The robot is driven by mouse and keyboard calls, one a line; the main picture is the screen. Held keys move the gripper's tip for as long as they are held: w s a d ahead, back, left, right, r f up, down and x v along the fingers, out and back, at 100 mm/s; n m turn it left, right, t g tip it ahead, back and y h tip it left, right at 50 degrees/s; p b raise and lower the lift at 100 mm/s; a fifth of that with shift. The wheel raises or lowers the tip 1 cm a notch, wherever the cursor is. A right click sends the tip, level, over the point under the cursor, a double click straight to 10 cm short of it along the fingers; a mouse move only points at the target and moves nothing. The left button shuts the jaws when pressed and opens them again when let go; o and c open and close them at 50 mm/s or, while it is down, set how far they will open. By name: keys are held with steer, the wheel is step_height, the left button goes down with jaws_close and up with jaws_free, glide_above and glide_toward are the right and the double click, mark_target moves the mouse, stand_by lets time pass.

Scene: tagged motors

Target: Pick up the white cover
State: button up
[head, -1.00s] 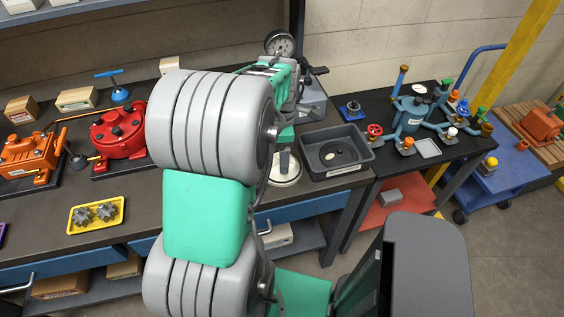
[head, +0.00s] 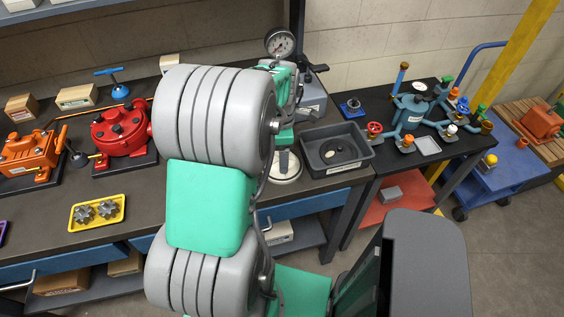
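A round white disc (head: 286,171), which may be the white cover, lies near the right end of the dark bench, left of the grey tray. My arm hides part of it. My gripper is mostly hidden behind my grey and green arm links, near the disc. Its fingertips cannot be made out, so I cannot tell whether they touch the disc or are open or shut. A small white-topped valve (head: 451,131) also shows on the pipe assembly at the right.
The grey tray (head: 352,165) holds small pieces. A pressure gauge (head: 280,44) stands behind my arm. A red pump (head: 119,130), an orange pump (head: 28,152) and a yellow tray (head: 76,224) with gears occupy the left bench. A blue manifold (head: 413,108) stands right.

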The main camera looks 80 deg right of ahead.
steer(key=c, duration=0.4)
steer(key=shift+o, duration=0.2)
